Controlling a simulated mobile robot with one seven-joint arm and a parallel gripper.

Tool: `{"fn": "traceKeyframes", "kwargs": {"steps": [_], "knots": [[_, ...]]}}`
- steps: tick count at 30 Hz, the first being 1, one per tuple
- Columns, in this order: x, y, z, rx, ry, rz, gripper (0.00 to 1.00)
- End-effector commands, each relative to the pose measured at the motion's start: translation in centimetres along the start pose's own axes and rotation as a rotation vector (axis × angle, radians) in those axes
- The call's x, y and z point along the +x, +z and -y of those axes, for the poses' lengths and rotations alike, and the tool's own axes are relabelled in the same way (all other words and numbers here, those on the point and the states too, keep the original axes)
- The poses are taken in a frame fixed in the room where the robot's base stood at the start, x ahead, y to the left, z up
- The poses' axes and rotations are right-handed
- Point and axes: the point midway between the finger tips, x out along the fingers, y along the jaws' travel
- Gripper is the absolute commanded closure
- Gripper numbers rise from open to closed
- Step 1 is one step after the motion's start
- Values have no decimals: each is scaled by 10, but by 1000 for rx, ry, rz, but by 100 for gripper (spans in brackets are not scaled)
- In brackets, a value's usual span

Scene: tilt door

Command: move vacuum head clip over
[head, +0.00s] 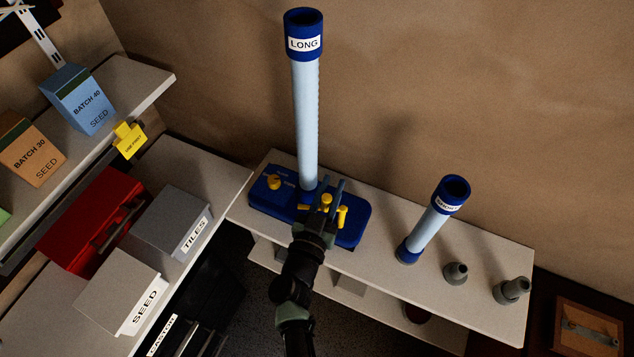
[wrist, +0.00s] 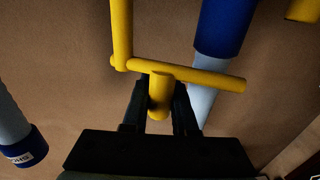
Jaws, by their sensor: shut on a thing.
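A blue vacuum head (head: 352,232) with yellow parts lies on the low white bench. A long pale-blue tube (head: 305,120) with blue ends, marked LONG, stands upright at it. My gripper (head: 331,190) is over the head, just right of the tube's foot. In the wrist view my gripper (wrist: 160,104) is shut on a yellow peg of the clip (wrist: 205,76), which has a cross bar and an upright arm. A tube's blue end (wrist: 224,28) shows close behind the bar. Whether the bar touches the tube I cannot tell. My gripper hides part of the head in the head view.
A short tube (head: 432,220) and two grey nozzles (head: 455,272) (head: 511,290) stand on the bench (head: 470,308) to the right. Shelves at left hold seed boxes (head: 77,98), a red case (head: 92,220) and grey boxes (head: 170,222). A wall rises behind the bench.

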Motion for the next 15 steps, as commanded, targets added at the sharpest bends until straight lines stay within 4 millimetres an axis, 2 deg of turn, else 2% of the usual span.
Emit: {"fn": "traceKeyframes", "kwargs": {"steps": [1, 15], "knots": [[2, -4, 4, -4, 24, -1, 100], [11, 1, -4, -3, 308, -3, 100]]}}
